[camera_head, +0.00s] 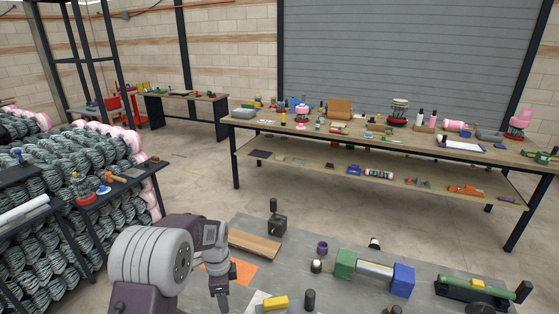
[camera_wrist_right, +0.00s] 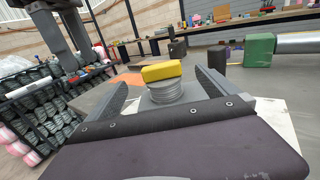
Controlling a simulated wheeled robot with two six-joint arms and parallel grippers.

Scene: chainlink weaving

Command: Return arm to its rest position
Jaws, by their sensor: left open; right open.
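My left arm comes in from the left in the head view. Its gripper (camera_head: 221,292) points down over the grey work table (camera_head: 325,248), and nothing shows held in it. The small gap between its fingers is hard to make out. My right gripper (camera_wrist_right: 162,82) shows in the right wrist view with its two fingers apart. A grey ribbed coil (camera_wrist_right: 165,91) with a yellow block (camera_wrist_right: 161,71) on top stands between or just beyond these fingers. I see no clear contact. The yellow block also shows in the head view (camera_head: 276,302).
A green block (camera_head: 345,263) and a blue block (camera_head: 402,280) hold a metal cylinder on the table. A wooden board (camera_head: 254,244) and a dark block (camera_head: 276,225) lie near the left gripper. A green tool (camera_head: 470,291) is at right. Wire mesh rolls (camera_head: 75,165) stand at left.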

